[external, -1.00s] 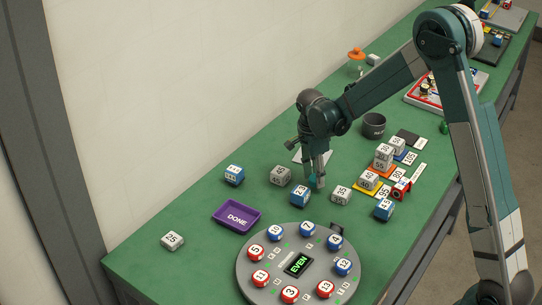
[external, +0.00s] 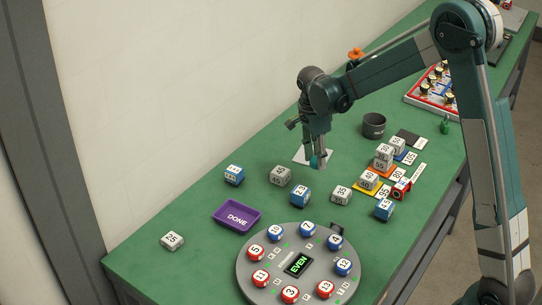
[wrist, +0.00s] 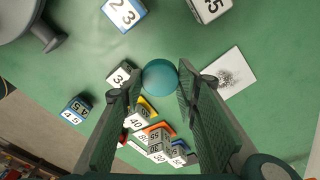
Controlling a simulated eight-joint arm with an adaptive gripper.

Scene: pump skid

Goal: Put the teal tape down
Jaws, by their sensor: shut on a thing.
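The teal tape (wrist: 160,77) shows as a round teal shape between my fingertips in the wrist view. It also shows as a small teal patch at the fingertips in the external view (external: 315,162). My gripper (external: 319,163) is shut on it, pointing down over the green table. The fingers also show in the wrist view (wrist: 160,88). A white card with a dark scribble (wrist: 230,73) lies to the right of the tape in the wrist view. Whether the tape touches the table is not clear.
A blue 23 block (external: 300,195), a grey 45 block (external: 280,175) and a grey 35 block (external: 340,194) stand nearby. A dark cup (external: 373,125) and stacked grey blocks (external: 383,156) are to the right. The round dial board (external: 262,262) and purple DONE tray (external: 237,217) are nearer the front.

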